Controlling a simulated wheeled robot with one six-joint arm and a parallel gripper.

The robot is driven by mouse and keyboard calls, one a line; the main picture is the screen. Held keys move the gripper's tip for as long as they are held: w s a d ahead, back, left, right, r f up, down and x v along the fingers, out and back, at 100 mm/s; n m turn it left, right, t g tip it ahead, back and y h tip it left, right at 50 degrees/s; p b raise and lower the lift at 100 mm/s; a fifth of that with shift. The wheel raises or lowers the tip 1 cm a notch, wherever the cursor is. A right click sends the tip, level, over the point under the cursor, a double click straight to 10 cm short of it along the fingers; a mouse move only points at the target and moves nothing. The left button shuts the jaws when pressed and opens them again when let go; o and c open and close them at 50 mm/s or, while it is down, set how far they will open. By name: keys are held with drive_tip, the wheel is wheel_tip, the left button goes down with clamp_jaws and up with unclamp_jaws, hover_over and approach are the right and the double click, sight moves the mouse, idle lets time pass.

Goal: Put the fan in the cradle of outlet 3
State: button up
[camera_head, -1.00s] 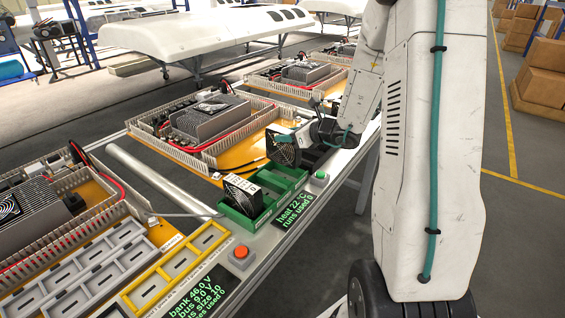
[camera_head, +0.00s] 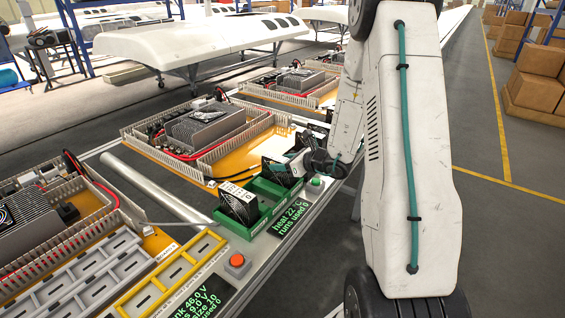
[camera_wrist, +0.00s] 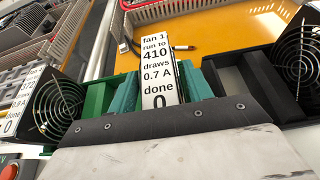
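Fan 1, a black fan (camera_head: 273,171) with a white label (camera_wrist: 158,72) on its edge, stands upright between the teal fingers of my gripper (camera_wrist: 160,95). The fingers lie against its two sides and seem shut on it. In the head view my gripper (camera_head: 290,167) is over the far part of the green cradle (camera_head: 268,190). The fan's lower edge is low at the cradle; I cannot tell if it is seated. Another labelled black fan (camera_head: 238,203) stands in the near cradle. It is at left in the wrist view (camera_wrist: 58,108). Outlet numbers are not readable.
A third black fan (camera_wrist: 300,62) is close on the right in the wrist view. A red button (camera_head: 237,261), a green button (camera_head: 315,183) and display panels line the table's front edge. An orange board (camera_head: 225,160) with grey ducts lies behind the cradles.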

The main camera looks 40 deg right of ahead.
drive_tip(key=shift+o, duration=0.6)
drive_tip(key=shift+r, duration=0.1)
drive_tip(key=shift+s+r, duration=0.15)
drive_tip(key=v, duration=1.1)
drive_tip(key=s+a+r+n+g+y, duration=0.2)
drive_tip(key=s+a+r+n+g, duration=0.15)
drive_tip(key=a+n, duration=0.3)
drive_tip(key=s+a+r+n+g+y, duration=0.1)
drive_tip(key=s+a+r+n+g, duration=0.1)
drive_tip(key=a+r+n, duration=0.45)
drive_tip(key=s+a+r+n+g+y, duration=0.1)
drive_tip(key=s+a+n+g+y, duration=0.2)
drive_tip(key=a, duration=0.6)
drive_tip(key=s+r+n+g+h, duration=0.1)
drive_tip(key=s+r+n+h, duration=0.1)
drive_tip(key=s+n+h, duration=0.3)
drive_tip(key=s+r+n+g+h, duration=0.1)
drive_tip(key=s+r+n+h, duration=0.2)
drive_tip(key=s+n, duration=0.8)
drive_tip(key=h, duration=0.2)
drive_tip(key=shift+s+a+r+g+h, duration=0.2)
drive_tip(key=shift+s+a+g+h, duration=0.1)
drive_tip(key=shift+s+a+g, duration=0.1)
